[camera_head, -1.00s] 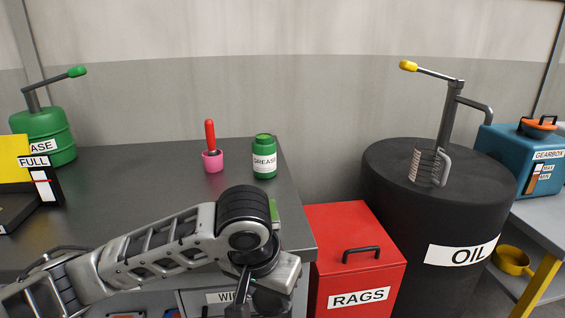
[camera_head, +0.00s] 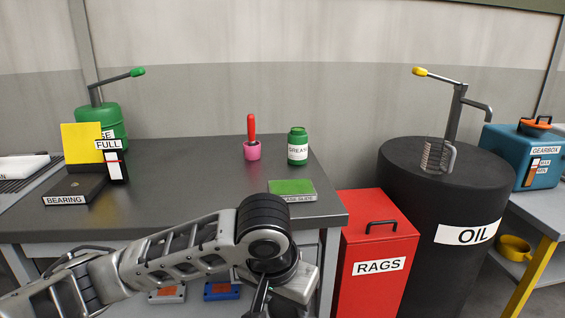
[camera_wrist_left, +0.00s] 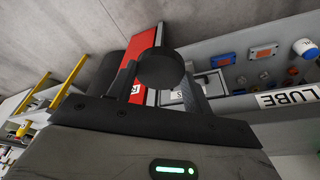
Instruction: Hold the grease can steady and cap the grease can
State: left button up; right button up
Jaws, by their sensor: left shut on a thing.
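The green grease can (camera_head: 298,149), a small jar with a white label, stands upright near the back right of the dark workbench (camera_head: 200,205). I cannot tell what covers its top. My left gripper (camera_head: 258,304) is low at the bench's front edge, well in front of the can and apart from it. In the left wrist view, the gripper is shut on a dark round thing (camera_wrist_left: 161,70), seen as a flat disc between the fingers; it may be the cap. My right gripper is not in view.
A pink cup (camera_head: 252,151) with a red-handled tool stands left of the can. A green plate (camera_head: 291,188) lies in front of it. A bearing box (camera_head: 75,188) and green pump (camera_head: 104,124) are at left. A red rags bin (camera_head: 378,245) and black oil drum (camera_head: 440,205) stand right.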

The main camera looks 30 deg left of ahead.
aim_at(298, 139)
jog(key=u, duration=1.2)
jog(key=i, duration=0.15)
jog(key=z, duration=0.4)
